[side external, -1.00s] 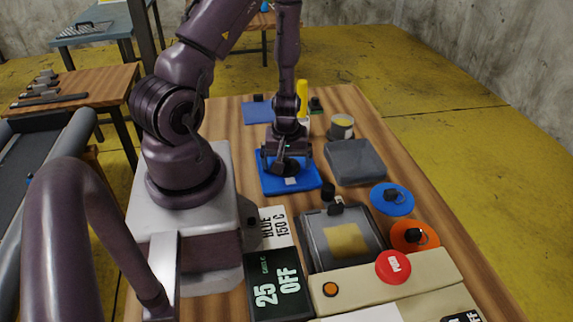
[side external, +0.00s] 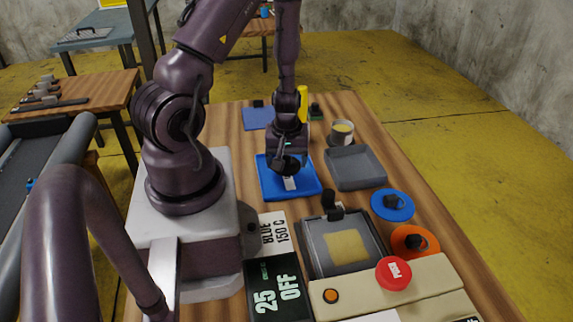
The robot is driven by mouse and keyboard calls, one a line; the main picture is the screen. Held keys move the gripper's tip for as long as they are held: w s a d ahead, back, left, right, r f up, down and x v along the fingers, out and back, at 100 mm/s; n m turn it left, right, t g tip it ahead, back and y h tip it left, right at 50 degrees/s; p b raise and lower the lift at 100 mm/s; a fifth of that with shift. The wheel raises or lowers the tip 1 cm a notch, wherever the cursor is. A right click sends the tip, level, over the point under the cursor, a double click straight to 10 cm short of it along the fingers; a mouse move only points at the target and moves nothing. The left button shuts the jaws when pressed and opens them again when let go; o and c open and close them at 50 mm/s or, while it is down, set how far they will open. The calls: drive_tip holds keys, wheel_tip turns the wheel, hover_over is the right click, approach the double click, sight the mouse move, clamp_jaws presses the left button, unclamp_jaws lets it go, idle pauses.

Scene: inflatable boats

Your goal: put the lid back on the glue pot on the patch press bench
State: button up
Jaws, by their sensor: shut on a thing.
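The glue pot (side external: 342,132) is a small grey pot toward the back right of the bench. Its top is open and pale yellow shows inside.
Blue (side external: 393,205) and orange (side external: 414,241) discs with black tops lie at the right edge. A yellow bottle (side external: 303,101) stands behind my gripper. The patch press (side external: 340,248) is in front.

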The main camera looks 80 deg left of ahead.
sight(287, 157)
wheel_tip(287, 157, up, 7)
drive_tip(key=shift+r, duration=0.1)
drive_tip(key=shift+w+r, duration=0.1)
drive_tip(key=shift+r, duration=0.05)
drive_tip(key=shift+w+a+r, duration=0.1)
drive_tip(key=shift+w+a, duration=0.2)
drive_tip(key=w+a+r+m, duration=0.1)
drive_tip(key=w+a+m, duration=0.3)
drive_tip(key=w, duration=0.5)
drive_tip(key=w+a+r+m, duration=0.1)
drive_tip(key=w+a+m, duration=0.1)
drive_tip(key=w+a, duration=0.5)
drive_tip(key=shift+t, duration=0.4)
drive_tip(key=shift+w+d+f, duration=0.1)
drive_tip(key=shift+w+f, duration=0.1)
drive_tip(key=shift+f, duration=0.85)
drive_tip(key=shift+w+d+f, duration=0.1)
drive_tip(key=shift+w+f, duration=0.1)
drive_tip(key=shift+f, duration=0.8)
drive_tip(key=shift+w+d+f, duration=0.1)
drive_tip(key=shift+w+f, duration=0.1)
drive_tip(key=shift+f, duration=0.85)
drive_tip(key=shift+f, duration=0.15)
drive_tip(key=o, duration=0.9)
